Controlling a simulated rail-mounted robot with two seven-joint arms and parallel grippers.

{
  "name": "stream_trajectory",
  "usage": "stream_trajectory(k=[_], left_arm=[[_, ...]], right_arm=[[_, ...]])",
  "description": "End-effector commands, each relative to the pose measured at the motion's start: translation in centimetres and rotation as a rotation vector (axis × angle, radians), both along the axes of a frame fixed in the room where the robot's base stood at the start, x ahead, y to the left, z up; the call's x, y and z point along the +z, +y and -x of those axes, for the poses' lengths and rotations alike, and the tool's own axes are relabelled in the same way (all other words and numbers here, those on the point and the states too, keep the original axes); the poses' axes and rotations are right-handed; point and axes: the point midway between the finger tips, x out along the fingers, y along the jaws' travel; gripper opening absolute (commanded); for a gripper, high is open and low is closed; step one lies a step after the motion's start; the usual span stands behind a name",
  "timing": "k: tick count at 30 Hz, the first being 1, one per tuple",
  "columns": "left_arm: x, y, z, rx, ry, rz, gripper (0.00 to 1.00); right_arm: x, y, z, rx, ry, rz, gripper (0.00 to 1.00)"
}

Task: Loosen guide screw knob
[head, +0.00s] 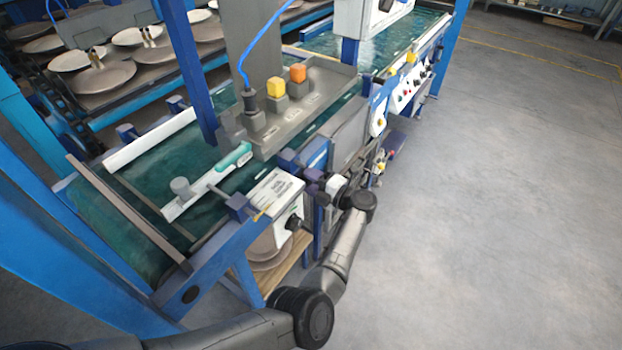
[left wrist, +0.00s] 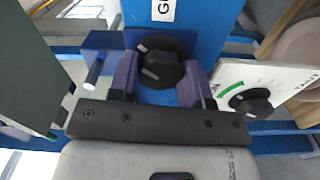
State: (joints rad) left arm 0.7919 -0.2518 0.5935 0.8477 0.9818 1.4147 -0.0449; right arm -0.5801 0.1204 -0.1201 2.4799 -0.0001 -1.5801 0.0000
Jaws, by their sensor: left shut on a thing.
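The guide screw knob (left wrist: 160,68) is black and ribbed, and sits on a blue panel in the left wrist view. My left gripper (left wrist: 158,80) has its purple fingers on either side of this knob and is shut on it. In the head view my left gripper (head: 318,186) reaches the blue frame at the side of the conveyor, right of a white control box. I cannot make out the knob there behind the fingers. My right gripper is not in view.
A white dial plate with a second black knob (left wrist: 255,103) is close to my right finger in the left wrist view. The white box (head: 276,194) stands beside the green conveyor belt (head: 110,228). A grey button panel (head: 310,110) stands behind. The floor (head: 500,200) at right is clear.

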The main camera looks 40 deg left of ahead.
Motion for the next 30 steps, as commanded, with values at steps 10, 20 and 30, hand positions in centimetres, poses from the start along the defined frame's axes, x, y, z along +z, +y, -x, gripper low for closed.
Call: stream_trajectory(k=[10, 20, 30], left_arm=[[-0.02, -0.01, 0.00, 0.000, 0.023, 0.002, 0.21], [-0.02, 0.00, 0.00, 0.000, 0.021, 0.002, 0.55], [-0.01, 0.00, 0.01, 0.000, 0.021, 0.002, 0.69]], right_arm=[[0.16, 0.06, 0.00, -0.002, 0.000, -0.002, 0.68], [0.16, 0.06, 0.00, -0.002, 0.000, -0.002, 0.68], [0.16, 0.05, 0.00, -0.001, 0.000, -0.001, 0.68]])
